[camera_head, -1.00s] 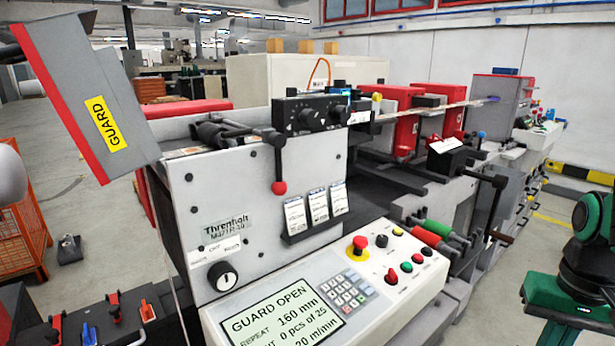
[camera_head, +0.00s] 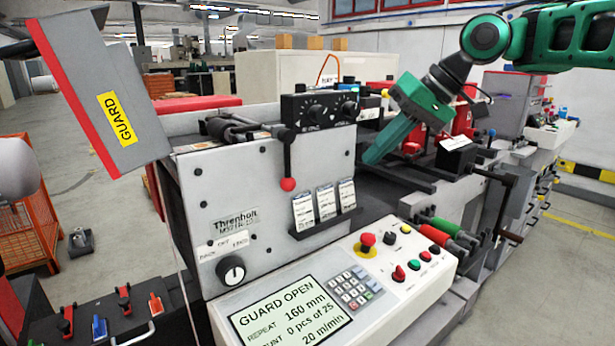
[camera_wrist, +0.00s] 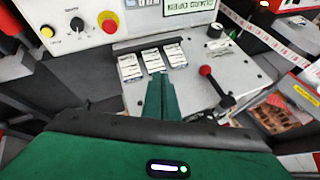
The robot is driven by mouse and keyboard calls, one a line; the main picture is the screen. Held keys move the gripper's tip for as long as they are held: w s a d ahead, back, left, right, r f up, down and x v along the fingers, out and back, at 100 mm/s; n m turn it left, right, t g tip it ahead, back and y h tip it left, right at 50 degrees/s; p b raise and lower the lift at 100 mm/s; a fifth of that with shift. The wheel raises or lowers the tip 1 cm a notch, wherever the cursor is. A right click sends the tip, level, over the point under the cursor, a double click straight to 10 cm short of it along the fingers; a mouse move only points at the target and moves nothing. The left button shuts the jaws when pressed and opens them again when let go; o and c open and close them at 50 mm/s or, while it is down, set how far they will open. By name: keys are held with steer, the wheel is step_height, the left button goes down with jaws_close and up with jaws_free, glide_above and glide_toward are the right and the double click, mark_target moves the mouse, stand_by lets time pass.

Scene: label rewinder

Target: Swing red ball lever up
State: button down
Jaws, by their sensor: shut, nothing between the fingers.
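The red ball lever (camera_head: 288,183) hangs down from its black pivot on the front of the grey machine panel. Its red ball is at the lower end, left of the label cards. In the wrist view the red ball (camera_wrist: 206,71) shows right of the fingers, with the black lever arm running from it toward the lower right. My green gripper (camera_head: 372,160) is shut and empty. It is right of the lever, apart from it, and points down and left toward the panel. In the wrist view its fingertips (camera_wrist: 160,78) appear near the label cards.
Three label cards (camera_head: 322,201) stand in a holder right of the lever. A control panel with a screen (camera_head: 290,315) and a red stop button (camera_head: 367,240) is below. The raised GUARD cover (camera_head: 100,90) is upper left. A dark knob unit (camera_head: 318,112) sits above.

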steer(key=a, duration=0.1)
steer(key=a+r+n, duration=0.1)
steer(key=a+r+n+g, duration=0.1)
steer(key=shift+s+a+r+y, duration=0.1)
steer(key=shift+s+r+y, duration=0.1)
steer(key=shift+s+y, duration=0.15)
steer(key=shift+a+f, duration=0.1)
steer(key=a+f, duration=0.7)
steer(key=a, duration=0.2)
steer(key=shift+w+a, duration=0.2)
steer(key=shift+a, duration=0.05)
steer(key=shift+r, duration=0.1)
